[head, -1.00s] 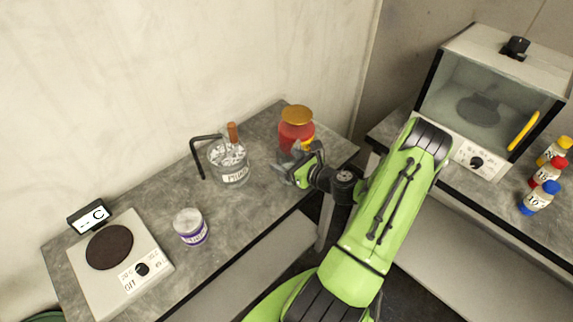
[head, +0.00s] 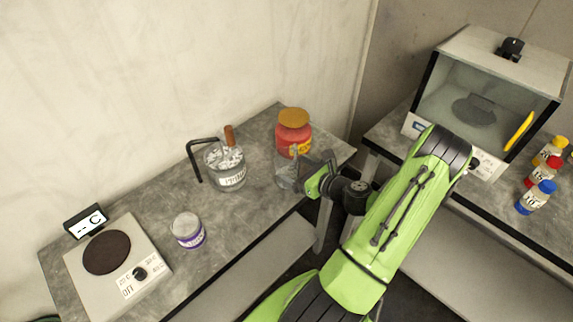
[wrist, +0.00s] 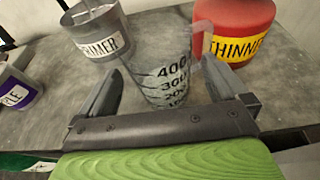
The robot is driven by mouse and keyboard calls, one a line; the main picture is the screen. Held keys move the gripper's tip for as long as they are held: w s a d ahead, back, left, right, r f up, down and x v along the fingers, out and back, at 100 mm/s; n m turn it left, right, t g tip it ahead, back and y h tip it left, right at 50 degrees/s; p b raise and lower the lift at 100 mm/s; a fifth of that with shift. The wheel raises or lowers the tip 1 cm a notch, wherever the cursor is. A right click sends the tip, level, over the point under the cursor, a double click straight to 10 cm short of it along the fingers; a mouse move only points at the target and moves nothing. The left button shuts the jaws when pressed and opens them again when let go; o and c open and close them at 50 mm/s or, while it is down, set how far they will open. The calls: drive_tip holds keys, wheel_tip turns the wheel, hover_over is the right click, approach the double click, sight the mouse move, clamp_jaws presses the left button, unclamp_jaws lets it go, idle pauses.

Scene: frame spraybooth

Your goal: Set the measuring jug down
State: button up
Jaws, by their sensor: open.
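The measuring jug (wrist: 160,66) is clear with dark volume marks. It stands upright on the grey bench (head: 262,196), in front of the red thinner jar. In the head view the jug (head: 286,172) is partly hidden behind my gripper. My gripper (head: 301,168) is open at the bench's right end. In the wrist view its two fingers (wrist: 168,88) lie spread on either side of the jug, with gaps visible. The jug's base is hidden behind the gripper's front bar.
The red thinner jar (head: 293,133) stands just behind the jug. A primer pot (head: 226,170) with a stirring stick stands to its left. A purple-labelled tub (head: 187,231) and a hotplate (head: 118,262) are further left. A glass-fronted oven (head: 480,100) is on the right bench.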

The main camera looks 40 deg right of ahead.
drive_tip(key=v, duration=0.7)
drive_tip(key=shift+s, duration=0.15)
drive_tip(key=shift+a+r, duration=0.1)
